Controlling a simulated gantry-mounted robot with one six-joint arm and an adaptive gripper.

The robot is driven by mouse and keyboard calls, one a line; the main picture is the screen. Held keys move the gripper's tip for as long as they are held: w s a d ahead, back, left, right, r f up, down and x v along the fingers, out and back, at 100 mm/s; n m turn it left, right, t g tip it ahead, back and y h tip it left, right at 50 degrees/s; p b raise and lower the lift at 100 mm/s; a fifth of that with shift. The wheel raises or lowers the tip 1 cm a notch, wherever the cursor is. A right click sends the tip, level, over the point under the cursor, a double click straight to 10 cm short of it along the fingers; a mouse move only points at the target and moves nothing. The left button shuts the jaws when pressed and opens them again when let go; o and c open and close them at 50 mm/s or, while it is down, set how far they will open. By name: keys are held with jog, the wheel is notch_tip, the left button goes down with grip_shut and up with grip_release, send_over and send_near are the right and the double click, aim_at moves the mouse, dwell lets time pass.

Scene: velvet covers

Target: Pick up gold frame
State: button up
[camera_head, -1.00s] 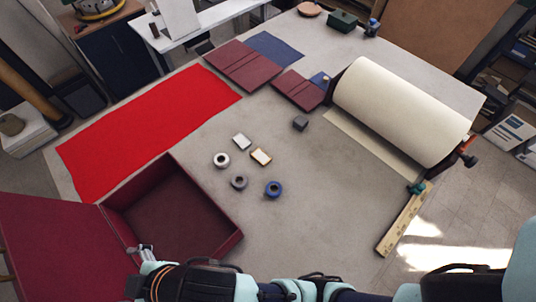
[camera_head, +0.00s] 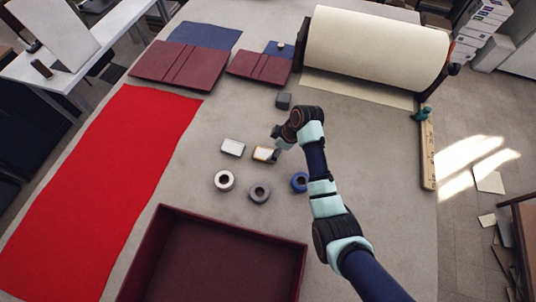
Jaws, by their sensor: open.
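The gold frame (camera_head: 261,153) is a small flat rectangle with a gold border and a pale middle. It lies on the grey table in the middle of the view. My gripper (camera_head: 275,154) is at the frame's right end, pointing down, and covers part of that end. The jaws are open. They are too small in the picture to tell whether they touch the frame or straddle it.
A silver frame (camera_head: 233,147) lies just left. White (camera_head: 224,180), grey (camera_head: 259,192) and blue (camera_head: 299,182) rings lie in front. A grey block (camera_head: 283,101) sits behind. An open maroon box (camera_head: 172,228) stands nearer, with red cloth (camera_head: 110,190) to the left.

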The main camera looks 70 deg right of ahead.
aim_at(266, 154)
jog(key=x, duration=0.6)
jog(key=shift+w+f+b, duration=0.1)
jog(key=shift+w+b, duration=0.05)
jog(key=shift+b, duration=0.25)
jog(key=c, duration=1.2)
jog(key=shift+c, duration=0.2)
